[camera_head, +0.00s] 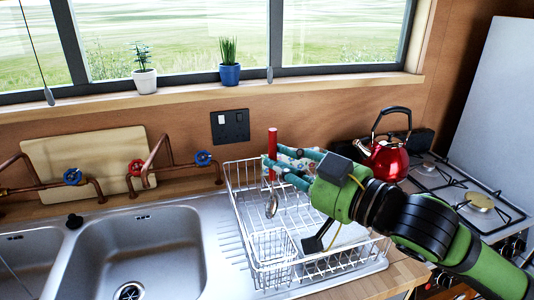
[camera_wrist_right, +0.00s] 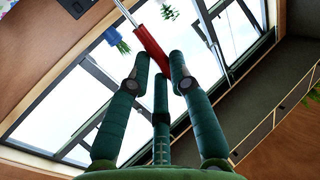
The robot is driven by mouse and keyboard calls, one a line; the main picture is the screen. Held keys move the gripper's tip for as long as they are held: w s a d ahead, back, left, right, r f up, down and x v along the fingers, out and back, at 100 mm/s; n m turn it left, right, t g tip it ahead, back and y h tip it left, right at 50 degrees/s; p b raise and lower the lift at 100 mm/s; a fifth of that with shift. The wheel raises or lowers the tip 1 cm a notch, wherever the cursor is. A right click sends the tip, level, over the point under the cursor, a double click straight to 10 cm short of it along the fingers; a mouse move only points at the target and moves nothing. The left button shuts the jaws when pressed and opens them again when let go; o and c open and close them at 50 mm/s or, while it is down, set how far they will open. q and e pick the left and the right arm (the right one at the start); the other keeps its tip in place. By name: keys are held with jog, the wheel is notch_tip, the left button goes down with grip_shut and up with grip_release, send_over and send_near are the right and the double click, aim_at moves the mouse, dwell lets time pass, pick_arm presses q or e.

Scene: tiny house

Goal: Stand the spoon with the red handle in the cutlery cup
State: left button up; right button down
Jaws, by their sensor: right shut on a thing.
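My right gripper (camera_head: 275,170) is shut on the red handle of the spoon (camera_head: 272,145). The spoon is held upright, its metal bowl (camera_head: 271,207) pointing down over the left part of the dish rack. In the right wrist view the red handle (camera_wrist_right: 152,48) shows between the fingertips of my right gripper (camera_wrist_right: 160,60). A small wire basket, which looks like the cutlery cup (camera_head: 272,246), is at the front left corner of the rack. It is nearer to me than the spoon and apart from it. My left gripper is not in view.
The white wire dish rack (camera_head: 236,205) holds a dark flat-ended utensil (camera_head: 313,243). A patterned item (camera_head: 300,153) is partly hidden behind my fingers. A steel sink (camera_head: 135,255) lies left, with copper taps behind. A red kettle (camera_head: 388,158) stands on the hob at right.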

jog(key=b, duration=0.6)
send_over(273, 216)
jog(key=v, duration=0.3)
notch_tip(273, 216, down, 6)
pick_arm(q)
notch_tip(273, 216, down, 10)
jog(key=b, duration=0.4)
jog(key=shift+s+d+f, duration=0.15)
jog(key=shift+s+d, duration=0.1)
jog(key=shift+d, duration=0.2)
pick_arm(e)
jog(key=shift+w+f, duration=0.1)
jog(key=shift+f, duration=3.4)
jog(key=c, duration=1)
grip_release()
jog(key=shift+c, duration=0.2)
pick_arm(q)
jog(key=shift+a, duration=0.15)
